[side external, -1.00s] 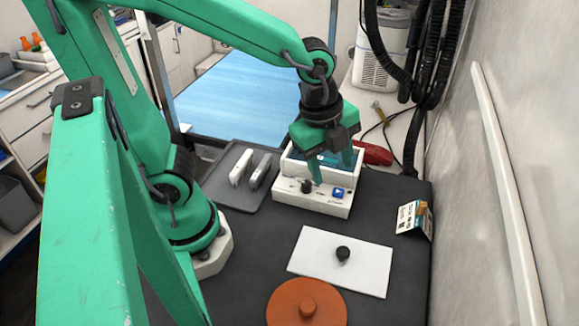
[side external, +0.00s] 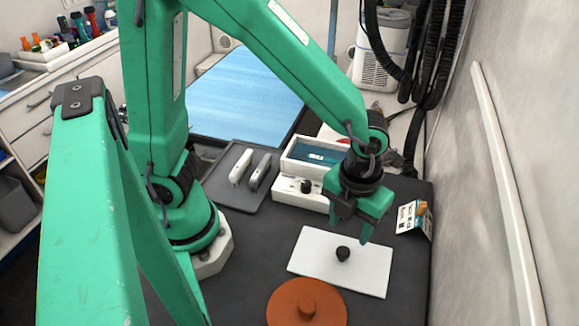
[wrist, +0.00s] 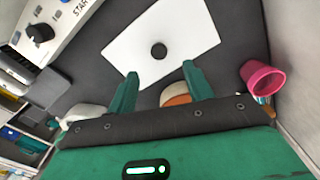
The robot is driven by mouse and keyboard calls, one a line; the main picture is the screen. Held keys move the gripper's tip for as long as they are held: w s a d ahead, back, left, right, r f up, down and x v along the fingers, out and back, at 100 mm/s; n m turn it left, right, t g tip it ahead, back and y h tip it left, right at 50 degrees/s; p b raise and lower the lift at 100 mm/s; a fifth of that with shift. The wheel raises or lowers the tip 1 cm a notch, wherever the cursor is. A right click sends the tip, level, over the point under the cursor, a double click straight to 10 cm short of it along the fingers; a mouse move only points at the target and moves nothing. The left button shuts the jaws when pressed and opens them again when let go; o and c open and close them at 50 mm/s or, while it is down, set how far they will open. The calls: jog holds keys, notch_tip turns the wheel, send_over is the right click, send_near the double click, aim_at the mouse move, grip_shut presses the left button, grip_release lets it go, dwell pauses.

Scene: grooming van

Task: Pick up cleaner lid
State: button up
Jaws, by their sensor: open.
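The cleaner lid, a flat white rectangle with a black round knob (side external: 310,262), lies on the dark counter in the side external view. It also shows in the wrist view (wrist: 190,36), with its knob ahead of my fingertips. My gripper (side external: 366,230) is open and empty, above the counter near the lid's far right side. In the wrist view my two green fingers (wrist: 159,74) are spread apart, with the lid beyond them. The white cleaner (side external: 300,192) stands open behind the lid, with blue liquid inside; my gripper hides part of its front.
An orange-brown round lid with a knob (side external: 282,306) lies nearest the camera. A grey tray (side external: 222,190) with two clippers is left of the cleaner. A small card (side external: 408,217) stands at right near the wall. A pink cup (wrist: 263,78) shows in the wrist view.

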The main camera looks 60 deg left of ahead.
aim_at(343, 250)
jog(key=shift+f, duration=1.3)
jog(key=shift+a+f, duration=0.1)
jog(key=shift+f, duration=2.5)
jog(key=shift+c, duration=0.4)
jog(key=c, duration=1)
